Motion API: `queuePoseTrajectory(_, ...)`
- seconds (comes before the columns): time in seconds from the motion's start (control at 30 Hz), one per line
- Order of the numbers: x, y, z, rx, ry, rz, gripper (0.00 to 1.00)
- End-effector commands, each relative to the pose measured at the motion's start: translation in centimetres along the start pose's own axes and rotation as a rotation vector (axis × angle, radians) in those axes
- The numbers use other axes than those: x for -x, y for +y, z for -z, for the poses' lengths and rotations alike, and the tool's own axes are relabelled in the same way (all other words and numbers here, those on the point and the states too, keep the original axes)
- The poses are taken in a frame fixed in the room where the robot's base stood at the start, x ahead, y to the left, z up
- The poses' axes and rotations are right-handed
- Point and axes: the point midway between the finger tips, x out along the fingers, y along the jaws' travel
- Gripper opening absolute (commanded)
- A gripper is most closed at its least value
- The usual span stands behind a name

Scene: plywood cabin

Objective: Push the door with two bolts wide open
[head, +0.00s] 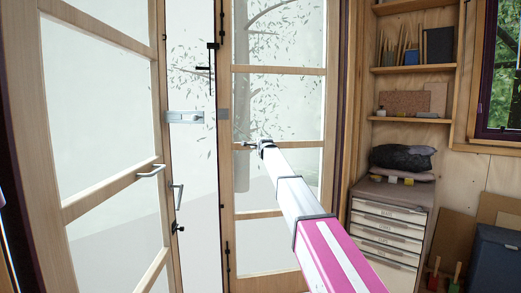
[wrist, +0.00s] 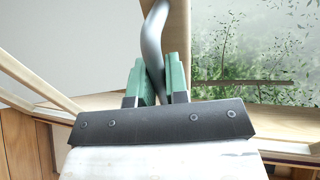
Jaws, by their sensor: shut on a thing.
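A glazed wooden door leaf (head: 277,71) stands on the right of the doorway, with dark fittings along its left edge. A black bolt-like fitting (head: 211,57) shows high beside that edge. My gripper (head: 249,144) is in front of this leaf, near its left stile. In the wrist view my gripper (wrist: 160,85) has its green fingers closed around a grey bent bar (wrist: 154,40), with a wooden stile (wrist: 179,28) behind it. The head view is too small to show which fitting is held.
Another glazed wooden leaf (head: 107,195) stands at the left, with a lever handle (head: 151,171). A bright gap with a grey latch plate (head: 184,117) lies between the leaves. A drawer cabinet (head: 387,223), shelves (head: 412,69) and a dark blue case (head: 496,258) stand at the right.

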Motion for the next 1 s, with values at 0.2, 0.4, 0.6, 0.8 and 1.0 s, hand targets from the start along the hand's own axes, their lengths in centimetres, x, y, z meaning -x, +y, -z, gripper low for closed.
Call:
queuePoseTrajectory(0.2,-0.9,-0.5,0.0,-0.004,0.0,0.007,0.0)
queuePoseTrajectory(0.4,-0.9,-0.6,0.0,-0.005,0.0,0.009,0.37)
queuePoseTrajectory(0.6,-0.7,-0.4,0.0,-0.004,0.0,0.006,0.39)
queuePoseTrajectory(0.8,-0.1,-0.3,0.0,-0.003,0.0,0.005,0.39)
queuePoseTrajectory(1.0,2.1,-0.2,0.0,-0.003,0.0,0.004,0.39)
